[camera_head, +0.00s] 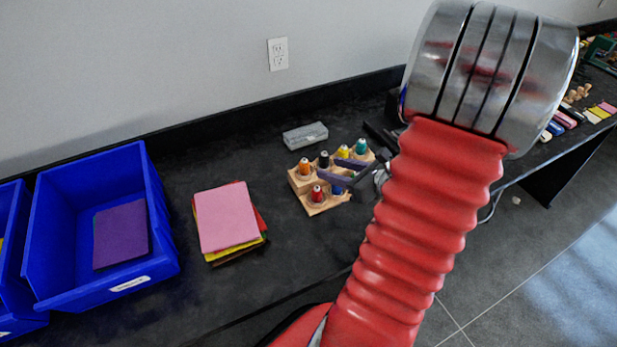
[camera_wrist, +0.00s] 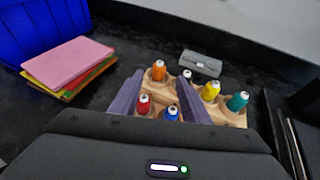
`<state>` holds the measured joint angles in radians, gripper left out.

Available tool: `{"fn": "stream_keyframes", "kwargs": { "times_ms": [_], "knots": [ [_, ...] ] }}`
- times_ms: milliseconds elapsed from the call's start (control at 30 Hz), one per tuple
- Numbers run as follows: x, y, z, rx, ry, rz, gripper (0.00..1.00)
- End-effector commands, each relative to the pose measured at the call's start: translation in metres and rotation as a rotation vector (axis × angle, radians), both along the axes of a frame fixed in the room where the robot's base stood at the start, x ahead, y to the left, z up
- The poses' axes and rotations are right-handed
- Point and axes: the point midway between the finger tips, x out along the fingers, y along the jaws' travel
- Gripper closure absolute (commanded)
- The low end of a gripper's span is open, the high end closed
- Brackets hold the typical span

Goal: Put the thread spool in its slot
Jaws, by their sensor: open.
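A light wooden spool rack (camera_head: 296,184) stands on the black bench, bearing several upright thread spools. Its back row has an orange spool (camera_head: 304,168), a black one (camera_head: 324,161), a yellow one (camera_head: 343,153) and a teal one (camera_head: 361,147). A red spool (camera_head: 317,195) and a blue spool (camera_head: 337,189) are in front. Which spool the task means, I cannot tell. My gripper (camera_head: 328,168) is open over the rack, its purple fingers apart. In the wrist view (camera_wrist: 160,77), red and blue show between the fingers, which hide parts of the rack.
A grey box (camera_head: 305,135) lies behind the rack. A stack of coloured sheets (camera_head: 228,217) is to its left. Blue bins (camera_head: 160,225) stand further left; one holds a purple sheet. The wall is behind. Bare bench lies between the sheets and the rack.

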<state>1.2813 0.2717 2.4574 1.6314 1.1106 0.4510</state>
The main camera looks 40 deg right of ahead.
Motion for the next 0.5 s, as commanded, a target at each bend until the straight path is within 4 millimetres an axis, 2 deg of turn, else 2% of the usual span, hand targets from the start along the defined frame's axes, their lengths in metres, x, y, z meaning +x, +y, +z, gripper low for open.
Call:
{"fn": "stream_keyframes", "kwargs": {
  "times_ms": [167,267,367,500],
  "knots": [
    [0.003,0.005,0.002,-0.011,0.003,0.019,0.58],
    [0.01,0.02,0.007,-0.047,0.013,0.083,0.58],
    [0.021,0.048,0.015,-0.117,0.032,0.2,0.58],
    [0.033,0.102,0.028,-0.256,0.061,0.426,0.58]
  ]
}}
